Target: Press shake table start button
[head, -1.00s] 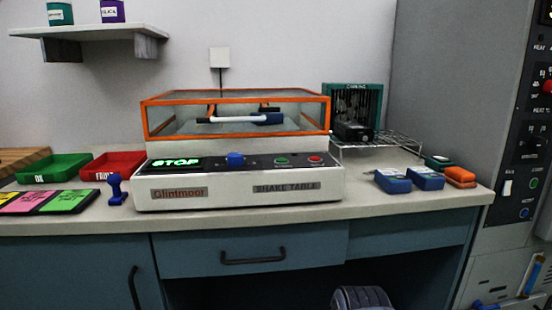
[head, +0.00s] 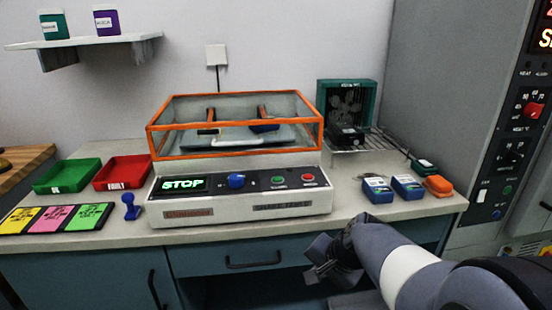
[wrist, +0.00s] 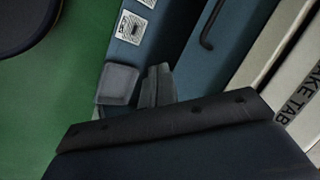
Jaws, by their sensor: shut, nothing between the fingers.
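The shake table (head: 240,212) stands on the bench in the head view, with an orange-framed clear cover. Its display (head: 181,184) reads STOP in green. On its panel are a blue knob (head: 236,180), a green button (head: 279,180) and a red button (head: 308,178); their labels are too small to read. My gripper (head: 318,262) is in front of the bench, below the countertop edge and apart from the panel.
A green tray (head: 68,177) and a red tray (head: 122,174) sit at the left, with coloured cards and a blue stamp-like object (head: 131,207). Blue boxes (head: 378,190) and an orange one (head: 438,186) lie right of the shake table. A teal fan unit (head: 347,105) stands behind.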

